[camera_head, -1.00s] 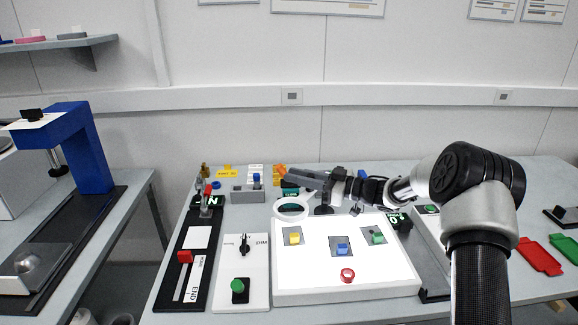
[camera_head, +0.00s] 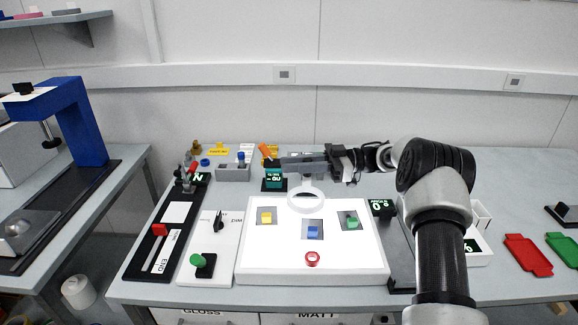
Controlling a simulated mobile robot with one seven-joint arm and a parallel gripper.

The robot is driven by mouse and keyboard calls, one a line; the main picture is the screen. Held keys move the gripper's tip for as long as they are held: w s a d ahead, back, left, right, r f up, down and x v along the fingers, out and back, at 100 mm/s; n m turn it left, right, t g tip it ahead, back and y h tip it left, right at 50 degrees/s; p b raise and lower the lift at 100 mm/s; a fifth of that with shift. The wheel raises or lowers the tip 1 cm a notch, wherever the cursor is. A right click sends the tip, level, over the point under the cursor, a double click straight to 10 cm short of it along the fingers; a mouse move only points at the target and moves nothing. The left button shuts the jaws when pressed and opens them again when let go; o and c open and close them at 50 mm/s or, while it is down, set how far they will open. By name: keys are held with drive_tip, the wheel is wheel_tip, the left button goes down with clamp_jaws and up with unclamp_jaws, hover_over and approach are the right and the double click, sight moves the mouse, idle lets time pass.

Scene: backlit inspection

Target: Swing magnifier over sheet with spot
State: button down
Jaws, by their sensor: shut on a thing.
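The magnifier, a pale ring lens (camera_head: 306,209), hangs over the back middle of the lit white panel (camera_head: 264,262). In the picture it lies behind and between the yellow-tabbed and blue-tabbed sheets. Three small grey sheets lie on the panel, with a yellow tab (camera_head: 266,217), a blue tab (camera_head: 312,232) and a green tab (camera_head: 351,222). No spot can be made out on any sheet. My gripper (camera_head: 327,162) is shut on the magnifier at its grey arm, above and behind the ring. The exact grip is small and partly hidden.
A white switch board (camera_head: 222,266) and a black slider board (camera_head: 150,266) stand to the left. Small displays and blocks line the back. Red (camera_head: 527,254) and green trays lie at the right.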

sight(304, 178)
drive_tip(key=shift+s+d+n+g+h+b, duration=0.2)
drive_tip(key=shift+d+n+g+b, duration=0.15)
drive_tip(key=shift+d+n+g, duration=0.55)
drive_tip(key=shift+s+d+n+g+h+b, duration=0.25)
drive_tip(key=shift+d+n+g, duration=0.25)
drive_tip(key=shift+g, duration=0.8)
drive_tip(key=c, duration=1.6)
unclamp_jaws()
wheel_tip(304, 178, up, 10)
drive_tip(key=shift+r+p, duration=0.1)
drive_tip(key=shift+p, duration=0.9)
